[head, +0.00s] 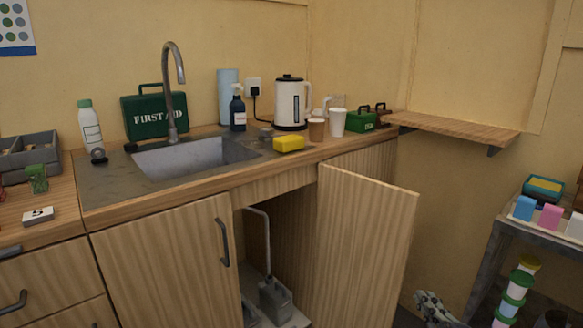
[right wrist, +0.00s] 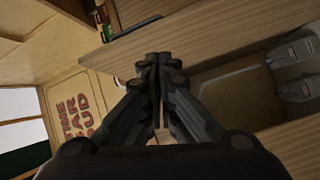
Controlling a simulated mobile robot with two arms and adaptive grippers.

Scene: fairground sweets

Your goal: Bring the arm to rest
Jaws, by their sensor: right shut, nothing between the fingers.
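My right gripper (head: 436,308) shows at the bottom right edge of the head view, low in front of the wall and to the right of the open cabinet door (head: 362,250). In the right wrist view the gripper (right wrist: 158,58) has its fingers together with nothing between them. The open wooden door also seems to lie beyond the fingers there, but the exact distance cannot be told. My left gripper is not in the head view.
The sink counter (head: 110,185) carries a first aid box (head: 155,118), a kettle (head: 292,103), a yellow sponge (head: 288,143) and cups. A grey trolley (head: 540,236) stands at the right, with stacked tubs (head: 515,290) beside it. The door juts into the room.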

